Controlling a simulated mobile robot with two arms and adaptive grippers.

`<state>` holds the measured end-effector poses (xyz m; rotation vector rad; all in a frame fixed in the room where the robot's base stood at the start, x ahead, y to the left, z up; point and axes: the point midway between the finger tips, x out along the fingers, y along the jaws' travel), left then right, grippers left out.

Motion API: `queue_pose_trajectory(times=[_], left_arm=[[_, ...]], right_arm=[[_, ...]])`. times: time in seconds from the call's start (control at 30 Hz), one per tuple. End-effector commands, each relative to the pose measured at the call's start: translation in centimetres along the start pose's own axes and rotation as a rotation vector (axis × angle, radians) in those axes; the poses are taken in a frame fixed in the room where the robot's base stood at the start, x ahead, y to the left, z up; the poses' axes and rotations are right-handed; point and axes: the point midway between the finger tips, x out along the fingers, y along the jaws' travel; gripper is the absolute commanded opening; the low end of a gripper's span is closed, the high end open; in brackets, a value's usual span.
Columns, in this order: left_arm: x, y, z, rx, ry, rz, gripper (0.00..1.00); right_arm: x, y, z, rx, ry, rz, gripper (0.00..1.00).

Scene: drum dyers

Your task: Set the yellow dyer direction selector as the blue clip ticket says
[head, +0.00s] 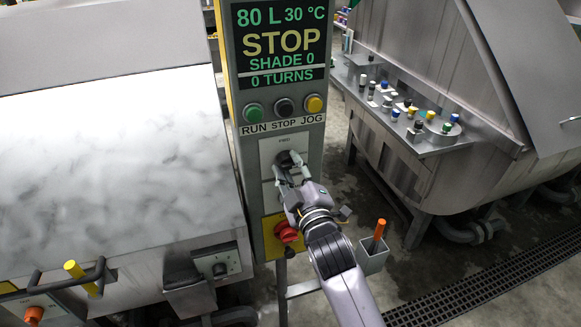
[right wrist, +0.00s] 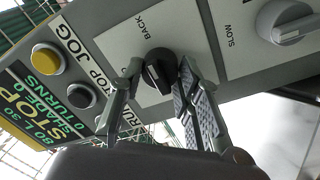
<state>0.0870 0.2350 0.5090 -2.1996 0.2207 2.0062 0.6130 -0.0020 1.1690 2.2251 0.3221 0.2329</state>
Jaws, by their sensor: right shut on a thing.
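The direction selector is a black knob (right wrist: 159,72) on a light plate in the right wrist view, with the word BACK beside it. In the head view the dark knob (head: 284,158) shows under the RUN, STOP and JOG buttons of the yellow-edged control column (head: 238,110). My right gripper (head: 290,170) is at this knob. In the right wrist view its two fingers (right wrist: 160,75) stand on either side of the knob, shut on it. The knob's exact setting is hard to tell. I see no blue clip ticket. My left gripper is not in view.
The display (head: 281,45) reads 80 L, 30 °C, STOP, SHADE 0, 0 TURNS. A red stop button (head: 286,232) sits below my right gripper. A grey SLOW knob (right wrist: 288,20) is beside the selector. Another drum with capped bottles on its ledge (head: 437,140) stands at right.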

Motion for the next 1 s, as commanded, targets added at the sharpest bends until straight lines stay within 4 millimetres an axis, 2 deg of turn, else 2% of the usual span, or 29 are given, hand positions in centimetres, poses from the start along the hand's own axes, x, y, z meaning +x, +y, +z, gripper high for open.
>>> queue_pose_trajectory(times=[0.5,0.53,0.83,1.0], left_arm=[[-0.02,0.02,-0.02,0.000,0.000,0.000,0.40],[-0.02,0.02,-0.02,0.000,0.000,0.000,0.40],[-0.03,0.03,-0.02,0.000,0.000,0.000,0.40],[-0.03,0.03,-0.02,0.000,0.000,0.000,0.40]], right_arm=[[-0.02,-0.21,0.15,0.022,-0.004,-0.004,0.03],[-0.02,-0.21,0.15,0.022,-0.004,-0.004,0.32],[-0.01,-0.10,0.08,0.020,-0.003,-0.001,0.51],[-0.01,-0.05,0.05,0.020,-0.002,0.000,0.51]])
